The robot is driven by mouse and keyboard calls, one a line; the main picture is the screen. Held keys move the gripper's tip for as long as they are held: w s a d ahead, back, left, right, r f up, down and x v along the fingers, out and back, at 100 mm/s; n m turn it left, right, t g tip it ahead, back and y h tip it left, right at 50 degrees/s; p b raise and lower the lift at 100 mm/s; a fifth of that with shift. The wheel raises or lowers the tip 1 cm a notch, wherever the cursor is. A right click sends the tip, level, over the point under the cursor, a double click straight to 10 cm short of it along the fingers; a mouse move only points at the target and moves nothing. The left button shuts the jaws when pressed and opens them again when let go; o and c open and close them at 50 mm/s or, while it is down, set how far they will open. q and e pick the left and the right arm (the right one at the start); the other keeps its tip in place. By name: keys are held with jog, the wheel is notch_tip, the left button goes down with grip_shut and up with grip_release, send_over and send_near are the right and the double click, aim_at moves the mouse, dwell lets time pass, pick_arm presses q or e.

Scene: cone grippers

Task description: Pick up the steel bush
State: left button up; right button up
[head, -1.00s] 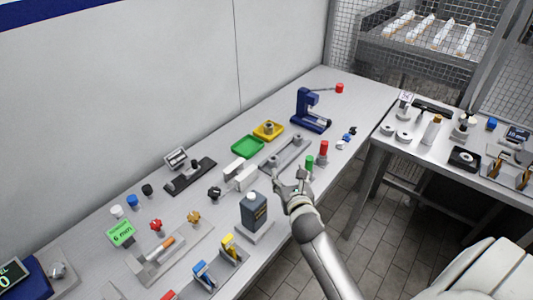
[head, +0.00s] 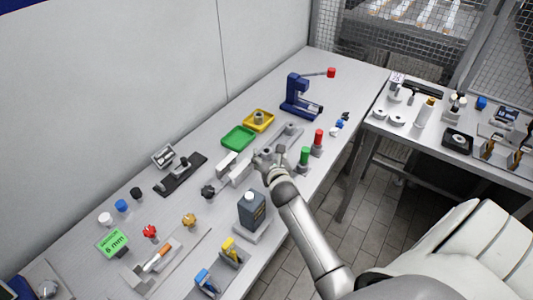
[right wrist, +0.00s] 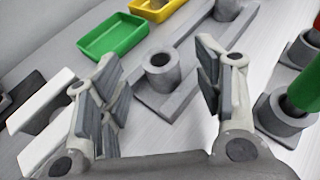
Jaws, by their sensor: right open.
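A hollow grey steel cylinder (right wrist: 160,72), bush-like, stands upright at the near end of a long grey fixture plate (right wrist: 190,48). A similar cylinder (right wrist: 228,8) is at the plate's far end and also shows in the head view (head: 290,129). Another small grey round piece (head: 258,118) sits in the yellow tray (head: 268,126). I cannot tell which is the steel bush. My right gripper (head: 269,158) is open and empty over the fixture's near end. In the right wrist view its fingers (right wrist: 160,78) frame the near cylinder, apparently without touching it. My left gripper is out of view.
A green tray (head: 238,139) lies left of the fixture. White blocks (head: 240,173) are close left of my gripper. Green (head: 304,154) and red (head: 318,137) cylinders in grey holders stand close on its right. A dark bottle (head: 251,212) stands nearer me.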

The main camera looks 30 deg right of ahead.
jog(key=shift+x, duration=0.9)
jog(key=shift+w+d+f, duration=0.1)
jog(key=shift+w, duration=0.05)
jog(key=shift+c, duration=2.3)
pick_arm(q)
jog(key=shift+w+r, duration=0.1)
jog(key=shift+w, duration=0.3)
pick_arm(e)
jog(key=c, duration=0.7)
